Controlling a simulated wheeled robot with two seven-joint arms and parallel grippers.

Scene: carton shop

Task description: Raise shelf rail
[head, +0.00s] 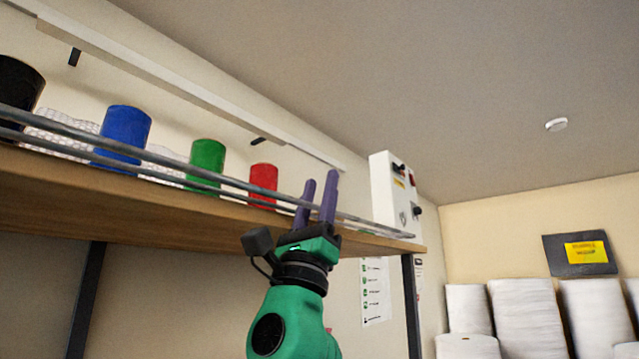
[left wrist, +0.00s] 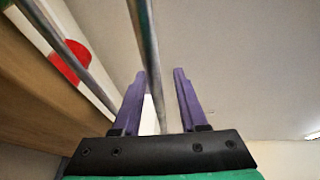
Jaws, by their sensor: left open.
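The shelf rail (head: 170,160) is a pair of thin grey metal bars running along the front edge of a wooden shelf (head: 150,203). My left gripper (head: 321,179) is open, pointing up at the right part of the rail, with its two purple fingers apart. In the left wrist view, one grey bar (left wrist: 147,45) passes through the gap between the fingers (left wrist: 158,75), and the other bar lies to the left. I cannot tell whether the fingers touch the bar. My right gripper is in neither view.
Blue (head: 124,133), green (head: 207,160) and red (head: 263,180) cylinders stand on the shelf behind the rail, with a black one (head: 18,85) at far left. A white control box (head: 390,190) is at the shelf's right end. White rolls (head: 527,315) stand at lower right.

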